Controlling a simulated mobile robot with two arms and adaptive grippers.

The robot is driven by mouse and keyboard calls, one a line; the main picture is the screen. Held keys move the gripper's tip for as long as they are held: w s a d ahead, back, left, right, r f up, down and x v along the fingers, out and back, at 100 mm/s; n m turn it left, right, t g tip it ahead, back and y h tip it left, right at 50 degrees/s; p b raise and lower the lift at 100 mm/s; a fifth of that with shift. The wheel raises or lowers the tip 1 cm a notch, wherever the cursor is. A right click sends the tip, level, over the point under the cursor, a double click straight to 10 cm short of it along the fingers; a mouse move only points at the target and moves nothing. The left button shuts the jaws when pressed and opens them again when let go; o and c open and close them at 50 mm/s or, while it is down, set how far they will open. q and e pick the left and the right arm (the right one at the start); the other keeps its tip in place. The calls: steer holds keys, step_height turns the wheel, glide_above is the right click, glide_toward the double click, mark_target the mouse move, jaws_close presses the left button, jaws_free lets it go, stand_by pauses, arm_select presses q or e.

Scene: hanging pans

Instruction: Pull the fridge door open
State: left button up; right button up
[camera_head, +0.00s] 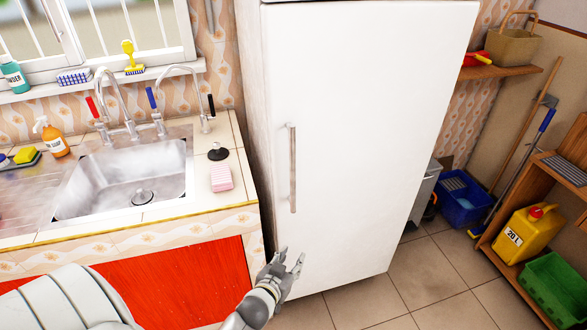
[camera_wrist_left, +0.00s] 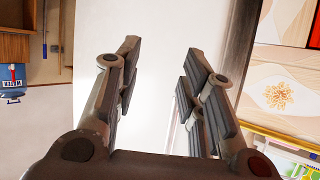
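The white fridge door (camera_head: 365,140) is shut, with a long vertical metal handle (camera_head: 292,168) near its left edge. My left gripper (camera_head: 288,262) is in front of the lower left part of the door, below the handle's lower end and apart from it. In the left wrist view the two fingers of the left gripper (camera_wrist_left: 155,85) are spread wide with nothing held between them. The white door (camera_wrist_left: 152,65) fills the gap behind them. A thin greyish strip beside the right finger may be the handle, but I cannot tell. My right gripper is not in view.
A counter with a sink (camera_head: 130,180) and red cabinet front (camera_head: 185,285) stands left of the fridge. At right, a wooden shelf holds a yellow jug (camera_head: 525,235) and green crate (camera_head: 555,285); a blue bucket (camera_head: 463,198) stands behind. The tiled floor (camera_head: 425,275) before the fridge is clear.

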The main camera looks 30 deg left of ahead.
arm_select(q)
step_height(320, 180, up, 13)
steer(key=w+a+t+y, duration=0.1)
steer(key=w+a+t, duration=0.1)
steer(key=w+t, duration=0.1)
steer(key=n+t+y, duration=0.1)
steer(key=n, duration=0.1)
glide_toward(292, 173)
steer(key=p+x, duration=0.2)
steer(key=x, duration=0.7)
steer(key=shift+a+r, duration=0.1)
steer(key=shift+r, duration=0.05)
steer(key=shift+p+x, duration=0.3)
steer(key=shift+x, duration=0.6)
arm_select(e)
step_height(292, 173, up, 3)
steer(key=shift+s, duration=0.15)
arm_select(q)
steer(key=c, duration=0.7)
jaws_close()
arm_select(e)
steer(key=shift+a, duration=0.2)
